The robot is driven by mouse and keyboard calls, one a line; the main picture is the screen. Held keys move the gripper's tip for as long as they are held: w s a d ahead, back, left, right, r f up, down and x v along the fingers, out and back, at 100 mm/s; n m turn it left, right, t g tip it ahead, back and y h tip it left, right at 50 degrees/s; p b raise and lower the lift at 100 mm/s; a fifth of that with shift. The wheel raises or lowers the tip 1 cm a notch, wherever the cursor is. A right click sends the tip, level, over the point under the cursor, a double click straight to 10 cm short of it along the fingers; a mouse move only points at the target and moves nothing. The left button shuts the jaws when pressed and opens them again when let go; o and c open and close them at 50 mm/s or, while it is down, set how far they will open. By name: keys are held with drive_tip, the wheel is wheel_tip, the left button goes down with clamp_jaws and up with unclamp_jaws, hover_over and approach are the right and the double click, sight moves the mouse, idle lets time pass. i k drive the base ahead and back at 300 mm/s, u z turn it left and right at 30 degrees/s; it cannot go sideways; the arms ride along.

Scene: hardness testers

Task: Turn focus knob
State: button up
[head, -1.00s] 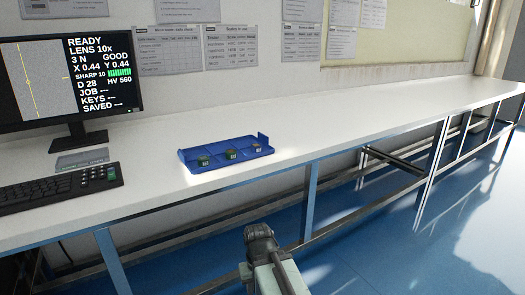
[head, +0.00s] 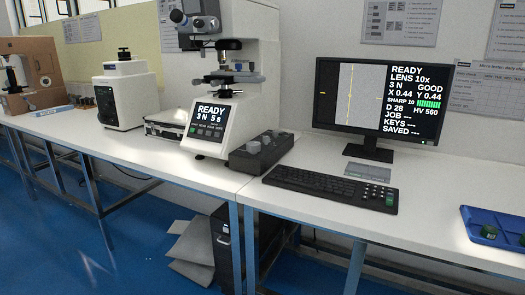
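A white hardness tester (head: 242,75) stands on the bench, with its front screen (head: 207,118) reading READY, 3 N, 5 s. A dark control box (head: 258,153) with several round grey knobs sits at its right foot. I cannot tell which knob is the focus knob. The monitor (head: 382,102) right of the tester reads READY, LENS 10x, GOOD, SHARP 10 with a full green bar, D 28 and HV 560. My gripper is out of the picture.
A black keyboard (head: 325,185) lies before the monitor. A blue tray (head: 500,222) is at the right edge. Left of the tester are an open case (head: 170,125), another white machine (head: 124,92) and a brown-cased machine (head: 35,72). Blue floor (head: 130,240) is open at front left.

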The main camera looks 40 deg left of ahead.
sight(252, 147)
drive_tip(key=u, duration=1.6)
